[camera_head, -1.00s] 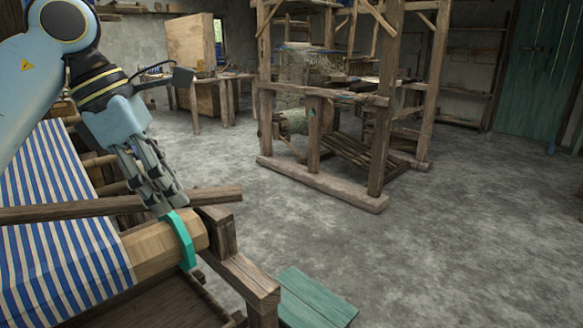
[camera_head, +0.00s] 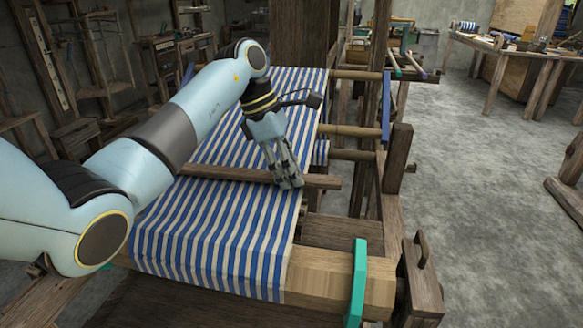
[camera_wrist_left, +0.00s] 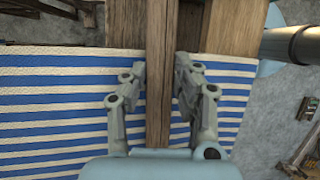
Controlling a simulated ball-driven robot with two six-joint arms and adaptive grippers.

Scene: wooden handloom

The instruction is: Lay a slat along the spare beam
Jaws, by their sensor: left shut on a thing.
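A long dark wooden slat (camera_head: 222,173) lies crosswise over the blue-and-white striped cloth (camera_head: 215,225) in the head view. Its right end sticks out past the cloth's edge. My left gripper (camera_head: 289,184) is shut on the slat near that end. In the left wrist view, the slat (camera_wrist_left: 159,95) runs upright between the fingers of my left gripper (camera_wrist_left: 164,62). A thick pale wooden beam (camera_head: 325,277) with a teal ring (camera_head: 357,285) carries the cloth at the front. I cannot tell which beam is the spare one. My right gripper is out of view.
Loom frame posts (camera_head: 395,160) and round crossbars (camera_head: 352,130) stand just right of the cloth. A wooden block with a handle (camera_head: 422,275) stands beside the front beam. A cluttered table (camera_head: 510,50) is at the back right. The grey floor (camera_head: 470,160) on the right is open.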

